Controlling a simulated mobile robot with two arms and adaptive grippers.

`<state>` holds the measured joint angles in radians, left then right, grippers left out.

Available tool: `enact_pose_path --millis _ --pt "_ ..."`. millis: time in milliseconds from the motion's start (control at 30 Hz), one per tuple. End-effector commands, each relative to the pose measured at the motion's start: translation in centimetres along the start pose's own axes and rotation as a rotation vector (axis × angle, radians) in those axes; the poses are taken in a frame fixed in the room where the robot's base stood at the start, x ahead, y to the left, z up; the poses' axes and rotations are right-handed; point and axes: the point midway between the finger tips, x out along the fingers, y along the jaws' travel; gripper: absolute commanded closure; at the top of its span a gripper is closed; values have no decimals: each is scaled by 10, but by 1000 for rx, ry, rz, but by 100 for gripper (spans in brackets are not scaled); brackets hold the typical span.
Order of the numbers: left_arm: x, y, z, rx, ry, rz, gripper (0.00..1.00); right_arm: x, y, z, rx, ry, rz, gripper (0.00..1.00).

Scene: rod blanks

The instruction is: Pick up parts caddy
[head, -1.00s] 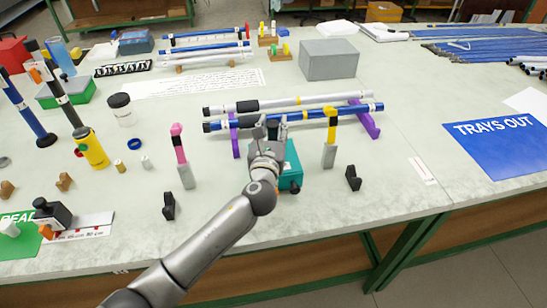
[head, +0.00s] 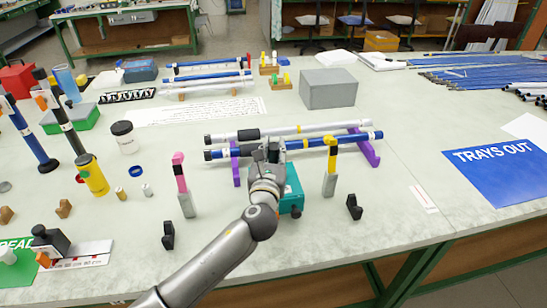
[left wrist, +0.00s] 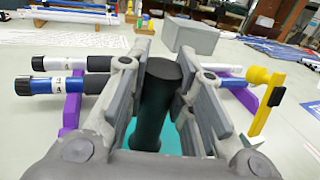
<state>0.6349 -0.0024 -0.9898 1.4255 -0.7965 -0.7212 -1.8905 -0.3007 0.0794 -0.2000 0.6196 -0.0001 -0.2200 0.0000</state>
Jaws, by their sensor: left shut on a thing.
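The parts caddy is a small teal box (head: 292,192) on the pale table, in front of the rods. In the left wrist view its teal top (left wrist: 186,141) shows below a thick black upright handle (left wrist: 158,105). My left gripper (head: 267,153) comes down over the caddy from the front and hides part of it. In the left wrist view its fingers (left wrist: 160,80) stand on either side of the handle, shut on it. The caddy looks upright; whether its base touches the table is hard to tell. My right gripper is not in view.
A blue rod (head: 322,143) and a white rod (head: 290,130) lie on purple stands (head: 369,152) just behind. A pink-topped post (head: 180,178) stands left, a yellow-topped clamp (head: 331,165) right. A blue TRAYS OUT mat (head: 497,178) lies at right, with bare table before it.

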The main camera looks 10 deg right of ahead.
Motion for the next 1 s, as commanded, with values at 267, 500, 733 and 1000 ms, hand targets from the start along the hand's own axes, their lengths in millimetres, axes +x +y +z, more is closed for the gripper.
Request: enact_pose_path --millis 267,500,733,1000 --pt "-28 -4 46 -2 -7 -3 100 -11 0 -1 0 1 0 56" --pt "-75 -11 79 -3 -3 -4 100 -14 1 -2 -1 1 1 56" --pt "-115 -17 97 -2 -3 -3 100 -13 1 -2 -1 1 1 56" --pt "-137 -19 107 -1 -3 -1 100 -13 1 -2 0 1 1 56"
